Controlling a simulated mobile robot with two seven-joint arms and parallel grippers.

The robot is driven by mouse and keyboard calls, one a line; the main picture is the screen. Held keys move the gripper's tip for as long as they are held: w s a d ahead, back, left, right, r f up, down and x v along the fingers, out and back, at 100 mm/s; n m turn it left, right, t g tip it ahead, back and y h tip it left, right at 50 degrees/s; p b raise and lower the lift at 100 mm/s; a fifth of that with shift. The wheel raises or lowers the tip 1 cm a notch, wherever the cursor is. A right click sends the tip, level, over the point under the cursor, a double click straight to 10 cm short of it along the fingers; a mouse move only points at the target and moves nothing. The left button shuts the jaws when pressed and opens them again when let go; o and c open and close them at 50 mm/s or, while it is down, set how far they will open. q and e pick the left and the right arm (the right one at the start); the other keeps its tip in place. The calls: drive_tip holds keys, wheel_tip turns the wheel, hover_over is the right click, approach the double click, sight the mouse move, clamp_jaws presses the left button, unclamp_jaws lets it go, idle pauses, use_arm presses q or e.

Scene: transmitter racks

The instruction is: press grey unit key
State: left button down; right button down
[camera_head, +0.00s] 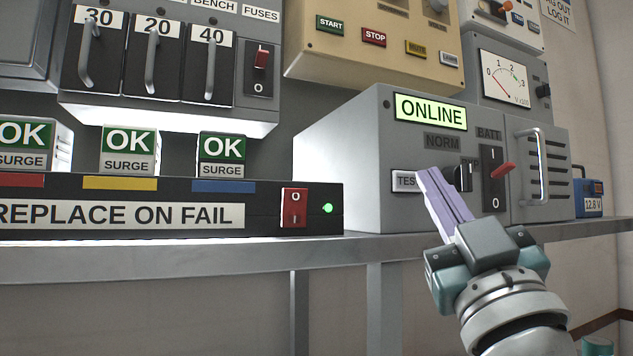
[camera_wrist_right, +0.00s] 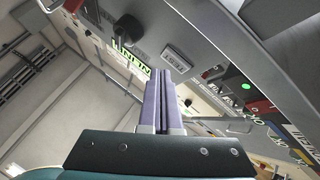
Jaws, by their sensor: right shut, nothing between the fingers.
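The grey unit (camera_head: 345,160) stands on the shelf at the right, with a lit green ONLINE display (camera_head: 430,111). In the right wrist view the shut fingers (camera_wrist_right: 160,76) point toward the panel beside the ONLINE display (camera_wrist_right: 130,57). My left gripper is not in view.
Right of the key are a dark rotary knob (camera_head: 464,175), a red-levered BATT switch (camera_head: 502,171) and a door handle (camera_head: 542,165). A black strip with a red rocker switch (camera_head: 293,207) lies left. A beige box (camera_head: 340,50) hangs above. A blue battery (camera_head: 588,194) stands right.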

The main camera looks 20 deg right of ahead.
drive_tip(key=shift+w, duration=0.1)
idle(0.3)
drive_tip(key=shift+w, duration=0.35)
drive_tip(key=shift+w+a, duration=0.1)
drive_tip(key=shift+w, duration=0.25)
idle(0.6)
drive_tip(key=shift+s, duration=0.1)
drive_tip(key=shift+s+p, duration=0.3)
drive_tip(key=shift+p, duration=0.15)
drive_tip(key=shift+s, duration=0.4)
